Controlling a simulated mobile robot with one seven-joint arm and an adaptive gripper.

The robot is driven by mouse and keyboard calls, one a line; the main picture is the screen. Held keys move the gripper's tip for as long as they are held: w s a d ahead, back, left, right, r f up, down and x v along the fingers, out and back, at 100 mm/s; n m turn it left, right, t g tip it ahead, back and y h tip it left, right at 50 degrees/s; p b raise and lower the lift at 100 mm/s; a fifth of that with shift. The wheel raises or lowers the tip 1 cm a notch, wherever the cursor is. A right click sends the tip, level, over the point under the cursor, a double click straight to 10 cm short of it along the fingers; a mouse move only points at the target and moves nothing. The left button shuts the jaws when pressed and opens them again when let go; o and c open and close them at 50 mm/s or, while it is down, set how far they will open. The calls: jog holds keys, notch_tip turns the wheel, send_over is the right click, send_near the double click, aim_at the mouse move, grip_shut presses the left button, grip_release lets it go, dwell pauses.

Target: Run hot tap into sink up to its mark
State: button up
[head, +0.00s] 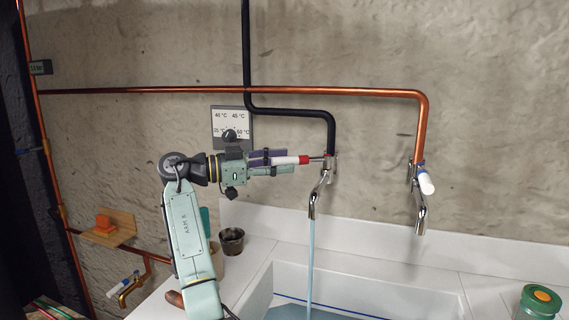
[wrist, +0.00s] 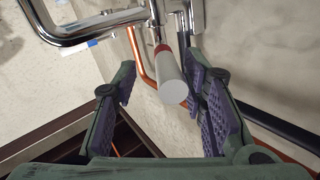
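The hot tap (head: 314,200) is chrome, below a black pipe, and a stream of water (head: 311,255) runs from its spout. Its lever handle (head: 284,160) is white with a red band and points left. The handle (wrist: 171,80) also shows in the wrist view. My gripper (head: 280,163) is around the handle with its fingers apart; in the wrist view the gripper (wrist: 165,92) shows gaps beside the handle. The white sink (head: 400,296) has a dark blue line (head: 335,307) on its inner wall. Pale blue water (head: 300,313) shows below it; the lower part is cut off.
A second tap (head: 421,210) with a blue-banded white handle hangs from a copper pipe (head: 422,130) at the right. A dark cup (head: 232,242) and a green-orange jar (head: 540,300) stand on the counter. A shelf (head: 108,232) is at the left.

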jog(key=v, duration=1)
jog(key=shift+s+a, duration=0.15)
jog(key=shift+a, duration=0.15)
